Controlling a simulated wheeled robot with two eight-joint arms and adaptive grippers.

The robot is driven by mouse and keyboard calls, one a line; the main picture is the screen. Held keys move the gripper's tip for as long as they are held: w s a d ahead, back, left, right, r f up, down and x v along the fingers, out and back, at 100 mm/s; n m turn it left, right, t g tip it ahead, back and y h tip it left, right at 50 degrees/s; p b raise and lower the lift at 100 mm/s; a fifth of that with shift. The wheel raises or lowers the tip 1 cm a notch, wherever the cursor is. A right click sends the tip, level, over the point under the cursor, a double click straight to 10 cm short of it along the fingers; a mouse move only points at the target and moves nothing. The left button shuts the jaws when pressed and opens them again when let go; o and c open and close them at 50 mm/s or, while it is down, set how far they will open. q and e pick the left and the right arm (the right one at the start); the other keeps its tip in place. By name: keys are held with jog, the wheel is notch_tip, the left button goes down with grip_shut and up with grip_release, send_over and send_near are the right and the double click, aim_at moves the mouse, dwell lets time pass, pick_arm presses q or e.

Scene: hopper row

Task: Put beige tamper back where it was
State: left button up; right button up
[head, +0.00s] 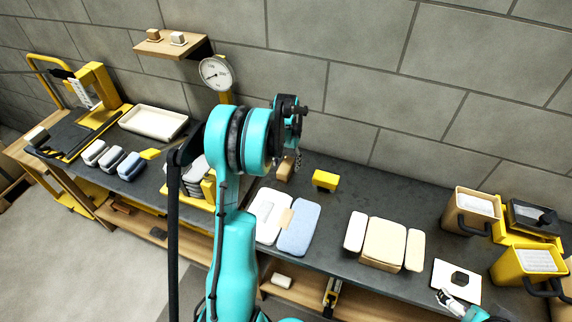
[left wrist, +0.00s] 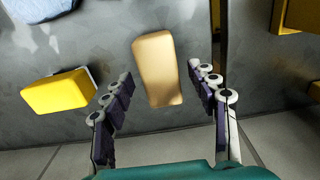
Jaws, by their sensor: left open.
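A beige rounded block (left wrist: 157,68), which I take for the beige tamper, lies on the dark bench top. In the head view the block (head: 285,168) sits near the wall, just below my left gripper (head: 297,152). In the left wrist view the left gripper (left wrist: 164,100) is open, with its fingers spread to either side of the block's near end. I see no finger clearly touching it. My right gripper (head: 449,298) shows small at the lower right, beside a white plate with a black knob; its jaws are too small to read.
A yellow block (head: 325,180) stands close to the right of the beige block. White and blue pads (head: 298,230) lie in front. A dial gauge (head: 216,74) stands behind my left arm. Bins (head: 472,212) fill the right end. The bench between yellow block and cream pads is clear.

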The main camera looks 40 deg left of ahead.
aim_at(286, 165)
pick_arm(q)
notch_tip(286, 165, up, 10)
jog(key=p, duration=0.3)
jog(key=s+d+r+m+t, duration=0.1)
jog(key=s+d+r, duration=0.25)
jog(key=d, duration=0.35)
jog(key=s+d+r+m+t, duration=0.1)
jog(key=s+d+r+t, duration=0.1)
jog(key=d+r, duration=0.4)
jog(key=s+d+f+m+t, duration=0.1)
jog(key=s+d+t, duration=0.3)
jog(key=s+d, duration=0.8)
jog(key=shift+s+d+f+m, duration=0.35)
jog(key=shift+d+f, duration=0.2)
jog(key=shift+d, duration=0.6)
